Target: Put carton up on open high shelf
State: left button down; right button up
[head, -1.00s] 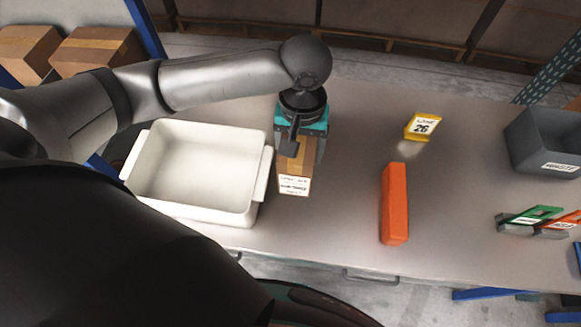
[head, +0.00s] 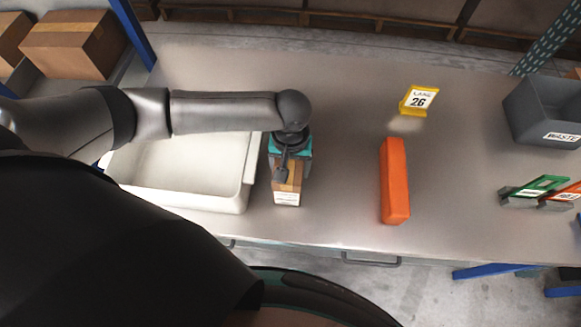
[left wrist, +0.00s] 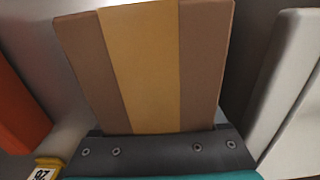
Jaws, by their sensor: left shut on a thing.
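The carton (head: 287,192) is a small brown box with a tan tape stripe and a white label on its near side. My left gripper (head: 288,168) is shut on the carton from above, beside the white tray. I cannot tell whether the carton's base touches the table. In the left wrist view the carton (left wrist: 150,65) fills the middle, close against the gripper. My right gripper is not in view. I cannot make out the open high shelf.
The white tray (head: 233,203) lies left of the carton, partly behind my arm. An orange bar (head: 394,182), a yellow sign (head: 418,100) and a grey waste bin (head: 540,115) stand to the right on the table (head: 340,150). Cartons (head: 75,45) sit beyond a blue post (head: 133,30).

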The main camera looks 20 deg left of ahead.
pick_arm(q)
jog(key=shift+f, duration=0.1)
grip_release()
dwell(0.3)
